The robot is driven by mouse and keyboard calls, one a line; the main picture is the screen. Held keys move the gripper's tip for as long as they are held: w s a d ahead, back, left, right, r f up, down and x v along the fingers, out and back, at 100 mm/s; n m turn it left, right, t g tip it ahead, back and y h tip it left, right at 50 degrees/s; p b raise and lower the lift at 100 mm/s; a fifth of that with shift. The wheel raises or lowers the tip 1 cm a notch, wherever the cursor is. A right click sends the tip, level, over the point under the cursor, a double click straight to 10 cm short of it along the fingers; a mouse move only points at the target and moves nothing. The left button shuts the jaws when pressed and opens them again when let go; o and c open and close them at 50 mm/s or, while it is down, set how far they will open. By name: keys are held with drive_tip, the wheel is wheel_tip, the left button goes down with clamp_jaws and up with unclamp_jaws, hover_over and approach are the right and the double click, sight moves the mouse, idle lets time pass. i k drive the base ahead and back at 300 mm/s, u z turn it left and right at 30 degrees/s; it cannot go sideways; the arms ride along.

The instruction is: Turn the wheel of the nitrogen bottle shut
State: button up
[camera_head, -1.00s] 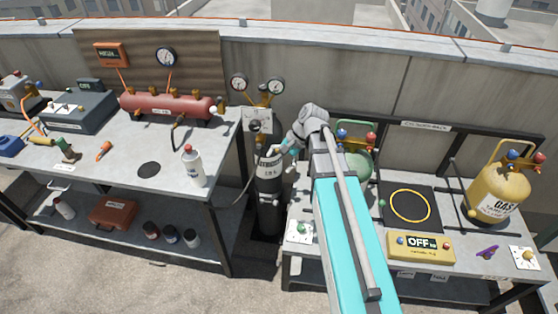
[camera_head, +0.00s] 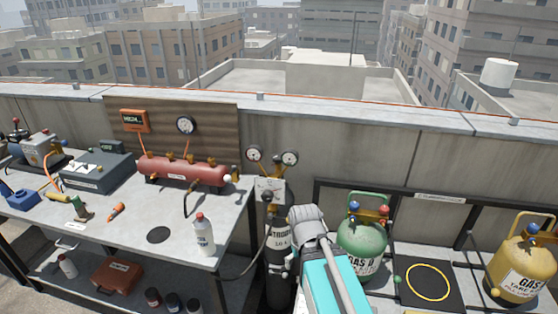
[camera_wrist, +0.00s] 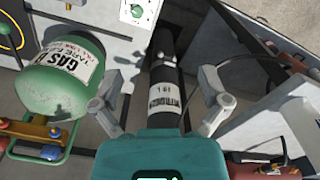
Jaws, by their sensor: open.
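The nitrogen bottle (camera_head: 279,262) is a dark upright cylinder with a white label, standing in the gap between the two tables in the head view. A small dark part at its top (camera_head: 268,196) may be its wheel, but it is too small to tell. In the wrist view the bottle (camera_wrist: 166,65) lies between the spread fingers of my gripper (camera_wrist: 160,80), with a clear gap on each side. My gripper is open and empty. The wheel is not visible in the wrist view; the teal housing covers the near end of the bottle. In the head view my arm mostly hides the gripper.
A yellow gas bottle (camera_head: 516,268) is farther right. Two gauges on a gold manifold (camera_head: 272,170) sit behind the nitrogen bottle.

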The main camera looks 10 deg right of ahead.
sight(276, 158)
drive_tip(key=k, duration=1.35)
drive_tip(key=u, duration=0.3)
drive_tip(key=i, duration=1.75)
drive_tip(key=z, duration=0.45)
